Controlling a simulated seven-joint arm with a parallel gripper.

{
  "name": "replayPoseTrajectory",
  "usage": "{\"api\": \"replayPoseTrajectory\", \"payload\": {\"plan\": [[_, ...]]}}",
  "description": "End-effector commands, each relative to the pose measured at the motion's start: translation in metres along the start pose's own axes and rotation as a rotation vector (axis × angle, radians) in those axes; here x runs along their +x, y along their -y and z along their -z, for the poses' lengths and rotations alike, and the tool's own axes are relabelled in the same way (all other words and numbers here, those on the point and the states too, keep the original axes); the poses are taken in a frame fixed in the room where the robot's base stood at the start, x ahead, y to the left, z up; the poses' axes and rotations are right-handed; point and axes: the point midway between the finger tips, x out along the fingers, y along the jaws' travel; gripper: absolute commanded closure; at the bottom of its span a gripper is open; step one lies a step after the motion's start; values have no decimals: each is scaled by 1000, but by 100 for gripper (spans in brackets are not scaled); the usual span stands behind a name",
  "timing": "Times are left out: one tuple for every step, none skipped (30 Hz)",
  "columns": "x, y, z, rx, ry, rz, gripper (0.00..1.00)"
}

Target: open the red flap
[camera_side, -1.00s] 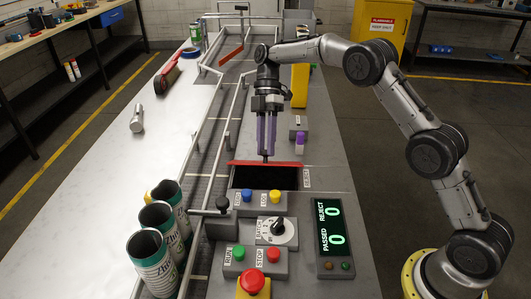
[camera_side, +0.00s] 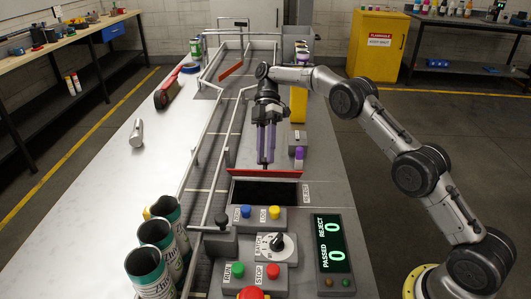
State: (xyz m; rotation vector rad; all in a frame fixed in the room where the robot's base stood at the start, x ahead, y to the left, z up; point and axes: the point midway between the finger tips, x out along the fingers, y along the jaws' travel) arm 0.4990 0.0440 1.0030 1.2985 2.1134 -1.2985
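The red flap (camera_side: 265,173) is a thin red strip behind the dark rectangular opening (camera_side: 264,193) of the reject bin. The flap is tipped back from the opening, and a grey strip shows between the two. The opening is uncovered. My gripper (camera_side: 266,163) points down with its two purple fingers just behind the flap. The fingers are close together with a narrow gap, and nothing is seen held. I cannot tell whether the fingertips touch the flap.
A grey block with a purple knob (camera_side: 299,155) stands just right of the gripper. The button panels (camera_side: 262,219) and the counter display (camera_side: 330,245) lie in front of the opening. Printed cans (camera_side: 157,235) stand at left. Conveyor rails (camera_side: 212,140) run along the left side.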

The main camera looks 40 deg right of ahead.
Motion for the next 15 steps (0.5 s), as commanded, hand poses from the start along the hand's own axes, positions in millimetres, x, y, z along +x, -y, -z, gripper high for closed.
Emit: {"api": "replayPoseTrajectory", "payload": {"plan": [[-1, 1, 0, 0, 0, -1, 61], [-1, 1, 0, 0, 0, -1, 56], [-1, 0, 0, 0, 0, -1, 49], [-1, 0, 0, 0, 0, -1, 43], [0, 0, 0, 0, 0, -1, 38], [0, 0, 0, 0, 0, -1, 38], [0, 0, 0, 0, 0, -1, 38], [0, 0, 0, 0, 0, -1, 38], [0, 0, 0, 0, 0, 0, 38], [0, 0, 0, 0, 0, 0, 38], [0, 0, 0, 0, 0, 0, 38], [0, 0, 0, 0, 0, 0, 38], [0, 0, 0, 0, 0, 0, 38], [0, 0, 0, 0, 0, 0, 38], [0, 0, 0, 0, 0, 0, 38]]}}
